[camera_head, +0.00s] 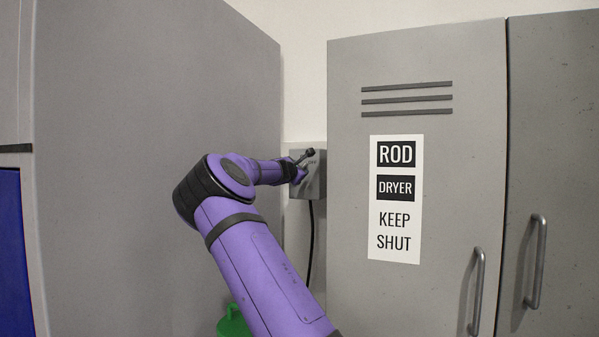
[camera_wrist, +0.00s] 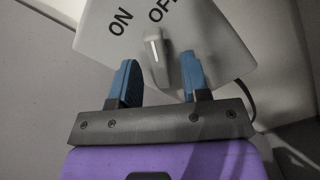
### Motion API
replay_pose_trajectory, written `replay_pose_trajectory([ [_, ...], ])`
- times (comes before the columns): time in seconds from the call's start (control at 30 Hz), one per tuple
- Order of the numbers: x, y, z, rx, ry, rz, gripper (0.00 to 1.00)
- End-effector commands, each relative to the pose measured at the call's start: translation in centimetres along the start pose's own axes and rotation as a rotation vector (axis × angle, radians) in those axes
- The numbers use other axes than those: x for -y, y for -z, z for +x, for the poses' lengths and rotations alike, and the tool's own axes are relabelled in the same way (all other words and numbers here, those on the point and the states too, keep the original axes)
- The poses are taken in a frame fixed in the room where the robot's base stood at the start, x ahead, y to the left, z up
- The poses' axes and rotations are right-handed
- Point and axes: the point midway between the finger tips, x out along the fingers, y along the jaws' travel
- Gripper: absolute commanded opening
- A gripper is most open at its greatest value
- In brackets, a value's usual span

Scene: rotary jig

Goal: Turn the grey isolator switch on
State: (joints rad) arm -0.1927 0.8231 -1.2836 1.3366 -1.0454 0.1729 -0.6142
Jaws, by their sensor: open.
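The grey isolator switch box (camera_head: 318,183) is on the wall in the gap between two grey cabinets. In the wrist view its face (camera_wrist: 97,35) carries the black words ON and OFF. The grey switch handle (camera_wrist: 152,48), with a pale line along it, stands out below and between the two words, its far end nearer OFF. My gripper (camera_wrist: 158,62) is open, with one blue finger on each side of the handle. In the head view my purple arm hides part of the box.
A cabinet marked ROD DRYER KEEP SHUT (camera_head: 425,285) stands close on the right, with bar handles. A plain grey cabinet side (camera_head: 110,150) rises on the left. A black cable (camera_head: 311,240) hangs below the box. A green object (camera_head: 233,322) is low behind my arm.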

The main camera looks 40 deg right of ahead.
Motion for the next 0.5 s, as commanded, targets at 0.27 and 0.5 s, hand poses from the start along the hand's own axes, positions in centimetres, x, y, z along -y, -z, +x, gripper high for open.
replay_pose_trajectory([
  [0.27, -0.1, 0.2, -3.7, -0.003, -0.002, -0.002, 0.43],
  [0.5, -0.1, 0.2, -7.2, -0.003, -0.002, -0.001, 0.43],
])
